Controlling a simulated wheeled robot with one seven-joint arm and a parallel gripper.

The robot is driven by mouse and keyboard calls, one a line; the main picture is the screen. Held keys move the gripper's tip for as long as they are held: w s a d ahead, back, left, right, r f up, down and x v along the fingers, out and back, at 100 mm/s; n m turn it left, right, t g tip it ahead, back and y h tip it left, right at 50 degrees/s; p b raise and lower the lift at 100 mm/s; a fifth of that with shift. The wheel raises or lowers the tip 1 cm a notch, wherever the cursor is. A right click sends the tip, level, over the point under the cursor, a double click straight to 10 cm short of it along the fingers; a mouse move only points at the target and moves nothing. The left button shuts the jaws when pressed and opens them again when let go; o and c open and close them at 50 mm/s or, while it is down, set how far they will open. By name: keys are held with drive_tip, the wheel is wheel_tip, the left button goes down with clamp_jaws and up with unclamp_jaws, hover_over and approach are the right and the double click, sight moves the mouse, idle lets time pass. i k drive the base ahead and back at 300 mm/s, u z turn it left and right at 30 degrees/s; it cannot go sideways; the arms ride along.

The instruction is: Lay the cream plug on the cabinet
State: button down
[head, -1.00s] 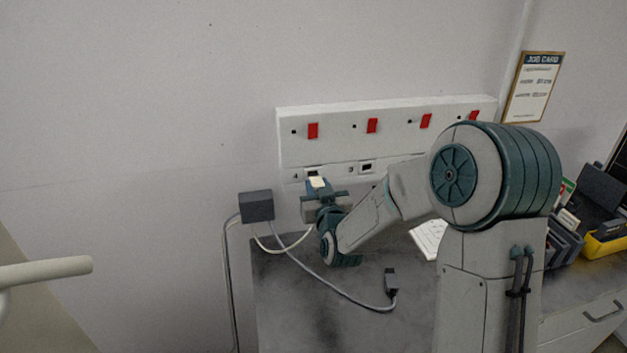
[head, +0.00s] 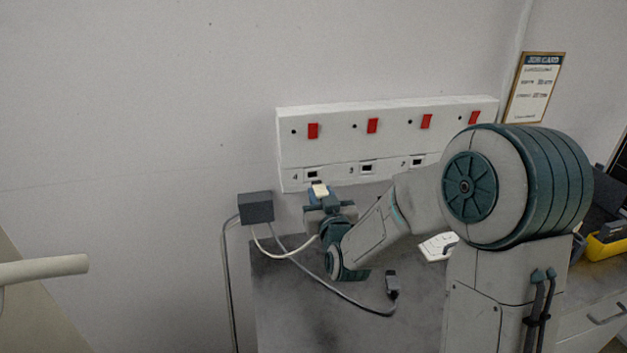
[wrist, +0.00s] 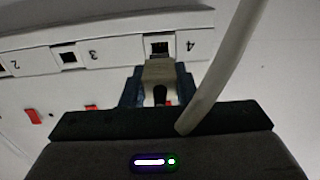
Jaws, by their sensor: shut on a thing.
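The cream plug (head: 320,189) is held in my gripper (head: 321,194), just in front of and below socket 4 (head: 312,174) of the white wall panel. In the wrist view the cream plug (wrist: 158,72) sits between the blue fingers, with its front end near the dark opening of socket 4 (wrist: 160,47). That opening shows clear in the head view, so the plug appears to be outside it. Its pale cable (head: 285,256) loops to a grey box. The grey cabinet top (head: 285,300) lies below my gripper.
A dark grey plug (head: 392,283) lies on the cabinet top with its cable running left to the grey wall box (head: 256,208). A white notepad (head: 438,246) lies near the panel. The cabinet's front left top is clear.

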sight(336, 304)
drive_tip(key=k, duration=1.5)
